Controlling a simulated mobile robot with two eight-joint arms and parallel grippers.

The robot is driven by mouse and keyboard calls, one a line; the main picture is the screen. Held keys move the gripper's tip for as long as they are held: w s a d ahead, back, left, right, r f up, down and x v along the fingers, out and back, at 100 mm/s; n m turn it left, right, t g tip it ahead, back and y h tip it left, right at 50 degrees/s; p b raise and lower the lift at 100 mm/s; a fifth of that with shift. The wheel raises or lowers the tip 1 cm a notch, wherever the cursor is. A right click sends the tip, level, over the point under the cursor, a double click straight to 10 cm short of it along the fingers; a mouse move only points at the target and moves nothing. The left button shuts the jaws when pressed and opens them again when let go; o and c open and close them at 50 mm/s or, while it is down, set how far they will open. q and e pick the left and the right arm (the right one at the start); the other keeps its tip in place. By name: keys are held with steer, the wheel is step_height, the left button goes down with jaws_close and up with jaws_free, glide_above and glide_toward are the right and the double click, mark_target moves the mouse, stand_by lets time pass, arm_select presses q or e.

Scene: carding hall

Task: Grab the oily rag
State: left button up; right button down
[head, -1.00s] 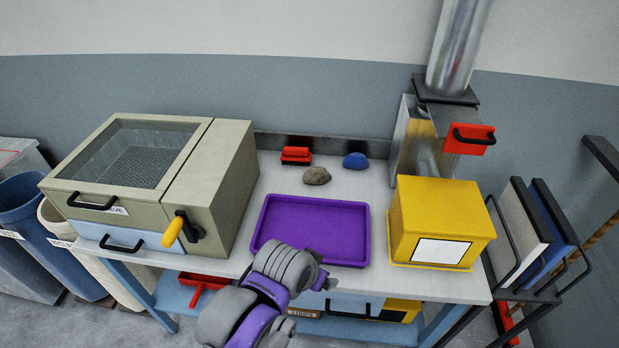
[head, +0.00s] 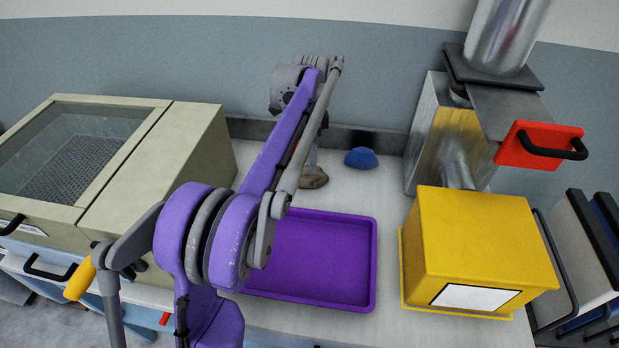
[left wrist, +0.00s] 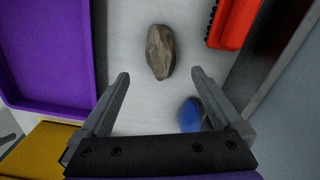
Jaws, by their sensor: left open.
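A brown, lumpy thing (head: 314,178), which looks like the oily rag, lies on the pale bench top behind the purple tray (head: 372,262). In the left wrist view the brown lump (left wrist: 160,52) lies just beyond the fingertips, roughly centred between them. My left gripper (left wrist: 160,76) is open and empty, pointing down above the bench. In the head view my arm covers part of the lump and hides most of the gripper. My right gripper is in neither view.
A blue lump (head: 361,158) lies right of the brown one; the left wrist view shows it (left wrist: 188,116) by one finger. A red brush (left wrist: 235,20) lies nearby. A yellow box (head: 480,245) and metal duct (head: 505,35) stand right, a beige sieve cabinet (head: 160,165) left.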

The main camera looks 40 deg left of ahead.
mark_target(309, 174)
arm_select(q)
step_height(309, 174, down, 3)
steer(key=shift+s+r, duration=0.1)
steer(key=shift+r, duration=0.05)
steer(key=shift+a+f, duration=0.2)
steer(key=shift+f, duration=2.8)
steer(key=c, duration=1.3)
